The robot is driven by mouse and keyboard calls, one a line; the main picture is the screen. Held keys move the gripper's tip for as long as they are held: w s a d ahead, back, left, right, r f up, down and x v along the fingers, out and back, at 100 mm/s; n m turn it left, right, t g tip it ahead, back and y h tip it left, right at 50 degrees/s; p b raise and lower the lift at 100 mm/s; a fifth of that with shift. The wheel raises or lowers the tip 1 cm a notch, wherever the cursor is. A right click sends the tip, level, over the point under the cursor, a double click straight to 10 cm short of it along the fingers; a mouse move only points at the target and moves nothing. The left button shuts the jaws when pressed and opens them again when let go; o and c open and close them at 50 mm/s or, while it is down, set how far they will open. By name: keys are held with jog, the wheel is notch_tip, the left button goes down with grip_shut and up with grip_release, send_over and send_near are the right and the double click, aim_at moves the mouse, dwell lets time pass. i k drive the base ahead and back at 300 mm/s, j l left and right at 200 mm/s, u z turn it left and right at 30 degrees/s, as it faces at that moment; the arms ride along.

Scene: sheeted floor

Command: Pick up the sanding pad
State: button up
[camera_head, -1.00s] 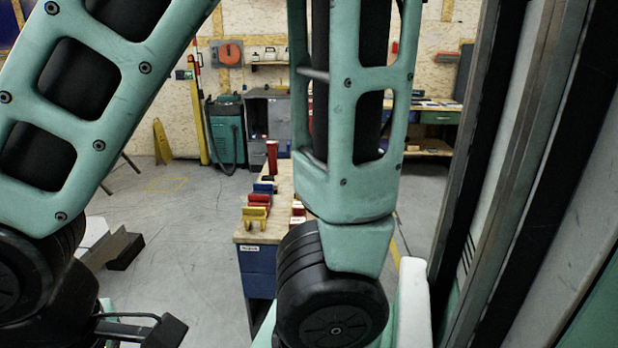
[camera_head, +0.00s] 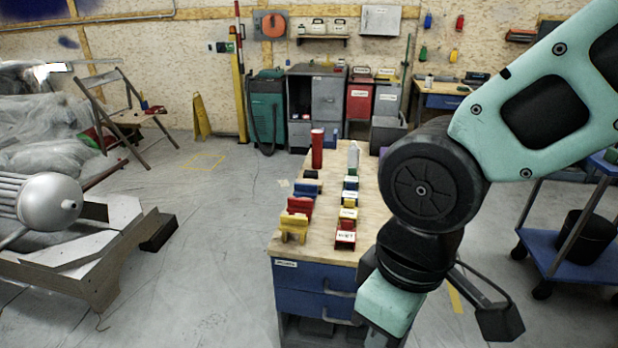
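I cannot tell which item is the sanding pad. Several small coloured items stand in two rows on a wooden-topped workbench (camera_head: 370,190). The left row has a yellow block (camera_head: 294,228), a red block (camera_head: 300,206) and a blue block (camera_head: 307,187). The right row has small pieces with white tops, with a red one (camera_head: 345,236) nearest. A tall red cylinder (camera_head: 317,148) stands farther back. My arm hangs over the bench's right side and hides part of its top.
Blue drawers with handles (camera_head: 340,291) front the bench. A blue trolley (camera_head: 560,250) stands at the right. A wooden frame (camera_head: 100,265) with a silver machine (camera_head: 45,200) lies at the left. Open floor (camera_head: 215,240) lies between it and the bench. Cabinets (camera_head: 325,100) line the back wall.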

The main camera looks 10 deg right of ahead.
aim_at(308, 174)
jog(key=u, duration=1)
jog(key=z, duration=1.05)
jog(key=i+j+u, duration=0.25)
jog(key=u, duration=0.15)
jog(key=i+j+u, duration=0.25)
jog(key=u, duration=0.15)
jog(key=i+j+u, duration=0.1)
jog(key=i+u, duration=0.65)
jog(key=i+z, duration=0.1)
jog(key=i, duration=0.3)
jog(key=i+j+z, duration=0.15)
jog(key=i, duration=0.2)
jog(key=i+l+z, duration=0.1)
jog(key=i+z, duration=0.45)
jog(key=z, duration=0.2)
jog(key=i+j+z, duration=0.1)
jog(key=i+z, duration=0.3)
jog(key=i+j+z, duration=0.15)
jog(key=z, duration=0.2)
